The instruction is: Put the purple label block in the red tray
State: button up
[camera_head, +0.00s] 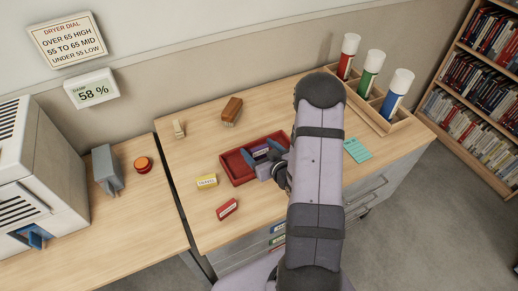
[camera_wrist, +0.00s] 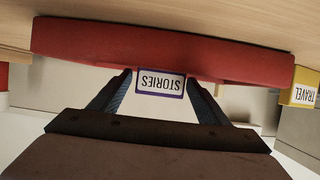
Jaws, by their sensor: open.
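The red tray (camera_head: 234,170) lies on the wooden desk, and its red wall spans the top of the wrist view (camera_wrist: 90,42). The purple label block (camera_head: 262,152) appears inside the tray outline in the head view. In the wrist view the block (camera_wrist: 160,83) shows a white label reading STORIES, upside down. My gripper (camera_head: 262,154) is open at the tray, with a blue finger on each side of the block; it also shows in the wrist view (camera_wrist: 160,78). Whether the block rests on the tray floor is hidden.
A yellow block (camera_head: 207,182) and a red block (camera_head: 228,208) lie in front of the tray. A wooden rack (camera_head: 400,120) with several capped cylinders stands right, near a teal card (camera_head: 357,150).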

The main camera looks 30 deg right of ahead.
jog(key=shift+r, duration=0.25)
jog(key=shift+s, duration=0.3)
jog(key=p+v, duration=0.1)
jog(key=v, duration=0.3)
jog(key=p+v, duration=0.2)
jog(key=v, duration=0.3)
jog(key=shift+w+r, duration=0.1)
jog(key=shift+r, duration=0.1)
jog(key=shift+p+v, duration=1.25)
jog(key=shift+p, duration=0.05)
jog(key=shift+f, duration=0.15)
